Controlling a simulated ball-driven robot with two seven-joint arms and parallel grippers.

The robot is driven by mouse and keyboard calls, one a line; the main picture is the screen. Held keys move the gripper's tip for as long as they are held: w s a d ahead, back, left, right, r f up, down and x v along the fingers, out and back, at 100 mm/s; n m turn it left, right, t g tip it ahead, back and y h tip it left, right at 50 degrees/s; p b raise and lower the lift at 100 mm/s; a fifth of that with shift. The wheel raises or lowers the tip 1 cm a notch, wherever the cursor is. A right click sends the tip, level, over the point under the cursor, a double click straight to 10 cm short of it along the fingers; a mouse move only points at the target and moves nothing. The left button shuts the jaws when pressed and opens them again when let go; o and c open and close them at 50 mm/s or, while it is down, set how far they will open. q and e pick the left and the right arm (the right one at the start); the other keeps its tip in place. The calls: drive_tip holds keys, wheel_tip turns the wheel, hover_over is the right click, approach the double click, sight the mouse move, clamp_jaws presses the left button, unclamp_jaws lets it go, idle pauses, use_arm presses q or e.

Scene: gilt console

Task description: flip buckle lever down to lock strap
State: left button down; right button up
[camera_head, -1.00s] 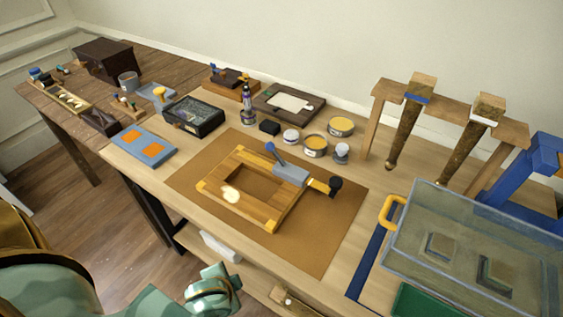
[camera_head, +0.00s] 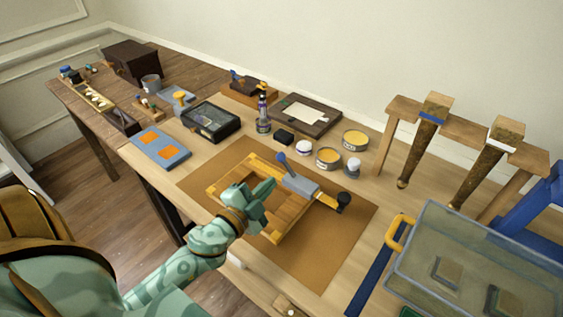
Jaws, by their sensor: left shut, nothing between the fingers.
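A wooden frame (camera_head: 285,226) lies on the brown mat (camera_head: 330,262), with a yellow strap (camera_head: 255,165) around it. A grey buckle (camera_head: 301,185) sits at the frame's right corner. Its blue lever (camera_head: 285,163) sticks up, tilted to the upper left. The yellow strap end (camera_head: 327,201) comes out of the buckle's right side, next to a black knob (camera_head: 344,200). My left gripper (camera_head: 268,187) is shut and empty, over the frame and just left of the buckle, apart from the lever in the picture. It hides part of the frame. My right gripper is out of view.
Behind the mat stand tins (camera_head: 328,157), a bottle (camera_head: 263,116) and a black tray (camera_head: 211,121). A clear bin (camera_head: 470,260) with a yellow handle stands at the right. The mat's right part is clear.

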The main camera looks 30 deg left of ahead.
sight(280, 158)
use_arm(q)
drive_tip(key=w+a+f+b, duration=0.1)
drive_tip(key=w+a+f, duration=0.1)
drive_tip(key=w, duration=0.8)
drive_tip(key=shift+w+a+f+b, duration=0.25)
drive_tip(key=shift+w+a+b, duration=0.1)
drive_tip(key=shift+a, duration=0.15)
drive_tip(key=n, duration=0.1)
drive_tip(key=a+n, duration=0.1)
drive_tip(key=shift+a+f+n+p, duration=0.25)
drive_tip(key=shift+n+p, duration=0.05)
drive_tip(key=shift+p, duration=0.1)
drive_tip(key=shift+a+f+n, duration=0.2)
drive_tip(key=shift+n, duration=0.2)
